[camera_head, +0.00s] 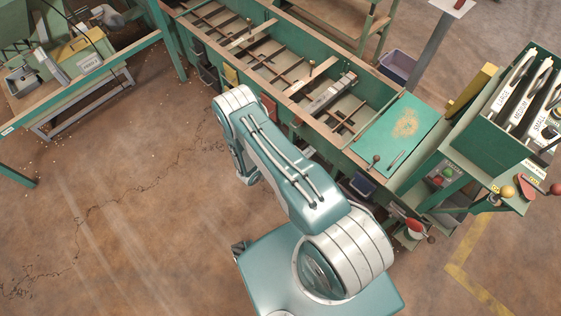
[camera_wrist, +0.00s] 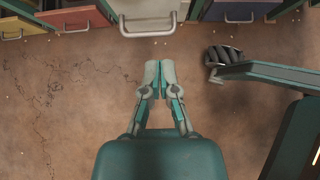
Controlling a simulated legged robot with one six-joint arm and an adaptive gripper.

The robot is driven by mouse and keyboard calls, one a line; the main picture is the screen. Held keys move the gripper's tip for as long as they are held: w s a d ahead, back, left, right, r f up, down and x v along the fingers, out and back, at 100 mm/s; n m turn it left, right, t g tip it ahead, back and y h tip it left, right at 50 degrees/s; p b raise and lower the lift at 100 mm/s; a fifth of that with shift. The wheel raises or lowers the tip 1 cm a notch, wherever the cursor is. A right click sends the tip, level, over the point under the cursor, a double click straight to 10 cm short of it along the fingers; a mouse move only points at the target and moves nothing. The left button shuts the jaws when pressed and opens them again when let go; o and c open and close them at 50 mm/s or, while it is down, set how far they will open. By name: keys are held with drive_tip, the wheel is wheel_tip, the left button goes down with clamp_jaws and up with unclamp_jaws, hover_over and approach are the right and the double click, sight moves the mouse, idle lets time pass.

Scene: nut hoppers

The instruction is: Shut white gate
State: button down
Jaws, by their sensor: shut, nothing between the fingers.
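A pale, whitish pull-out front (camera_wrist: 150,8) with a metal handle, which looks like the white gate, is at the top centre of the wrist view. It reaches lower in the picture than the red and blue fronts beside it, so it appears to stand out from the row. My gripper (camera_wrist: 160,76) is shut and empty, pointing towards it with bare floor between them. The gripper does not touch the handle. In the head view my arm covers this part of the bench, and neither the white gate nor my gripper can be made out there.
A red front (camera_wrist: 75,19) is left of the white one and a blue front (camera_wrist: 232,12) is right of it. The long green bench (camera_head: 285,98) has divided compartments. A hopper box (camera_head: 505,113) with labelled slots stands at the right. The floor at the left is mostly clear.

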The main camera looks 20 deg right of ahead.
drive_tip(key=x, duration=0.3)
drive_tip(key=r+x, duration=0.1)
drive_tip(key=x, duration=0.2)
drive_tip(key=d+x, duration=0.1)
drive_tip(key=x, duration=0.2)
drive_tip(key=shift+w+d, duration=0.3)
drive_tip(key=shift+w, duration=0.05)
drive_tip(key=shift+w+d, duration=0.25)
drive_tip(key=shift+d, duration=0.45)
drive_tip(key=shift+a, duration=0.1)
